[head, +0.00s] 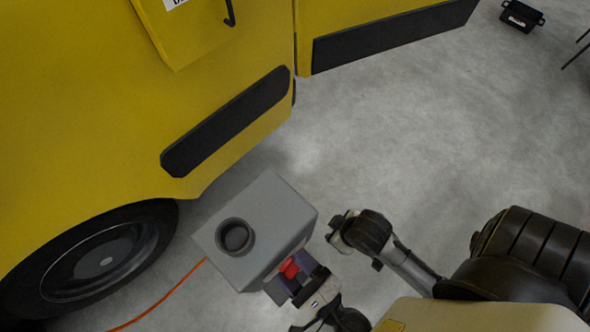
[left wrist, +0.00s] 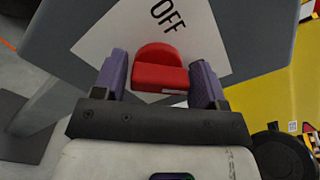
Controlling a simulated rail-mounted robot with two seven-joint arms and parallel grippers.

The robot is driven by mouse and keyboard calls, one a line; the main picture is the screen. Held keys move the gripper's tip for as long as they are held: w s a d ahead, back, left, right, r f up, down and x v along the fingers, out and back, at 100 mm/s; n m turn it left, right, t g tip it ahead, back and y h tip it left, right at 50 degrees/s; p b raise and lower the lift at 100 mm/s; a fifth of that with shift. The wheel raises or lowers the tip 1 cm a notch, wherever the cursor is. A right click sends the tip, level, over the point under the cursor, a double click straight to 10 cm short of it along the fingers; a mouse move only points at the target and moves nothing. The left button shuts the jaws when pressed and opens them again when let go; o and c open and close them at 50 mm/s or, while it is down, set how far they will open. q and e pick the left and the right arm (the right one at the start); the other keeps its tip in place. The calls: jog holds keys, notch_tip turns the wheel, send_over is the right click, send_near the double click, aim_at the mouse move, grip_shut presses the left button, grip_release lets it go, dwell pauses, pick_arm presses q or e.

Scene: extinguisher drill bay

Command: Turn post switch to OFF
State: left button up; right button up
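The post switch is a red knob (left wrist: 160,70) on a white plate (left wrist: 100,45) fixed to a grey box. The black word OFF is printed beyond the knob in the left wrist view. In the head view the red knob (head: 289,268) sits on the side of the grey box (head: 270,210). My left gripper (head: 290,283) is at the knob, its purple fingers open on either side of it. In the left wrist view the left gripper (left wrist: 160,85) shows narrow gaps beside the knob; contact is not clear. My right gripper (head: 338,230) is right of the box, its fingers unclear.
A yellow vehicle (head: 90,110) with a black tyre (head: 95,262) stands close on the left. An orange cable (head: 165,296) runs along the floor from the box. A small black case (head: 521,15) lies at the far right. The grey floor (head: 430,130) between is clear.

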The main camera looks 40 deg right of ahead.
pick_arm(q)
jog(key=c, duration=0.6)
jog(key=shift+n, duration=0.3)
jog(key=n, duration=0.3)
jog(key=shift+f, duration=0.1)
jog(key=n+b, duration=0.1)
jog(key=n, duration=0.2)
jog(key=shift+f+n+b, duration=0.1)
jog(key=shift+n+b, duration=0.25)
jog(key=shift+n, duration=0.05)
jog(key=n+b, duration=0.3)
jog(key=n, duration=0.2)
jog(key=shift+a+f, duration=0.1)
jog(key=n+b, duration=0.2)
jog(key=n, duration=0.2)
jog(key=shift+n+b, duration=0.45)
jog(key=shift+n, duration=0.45)
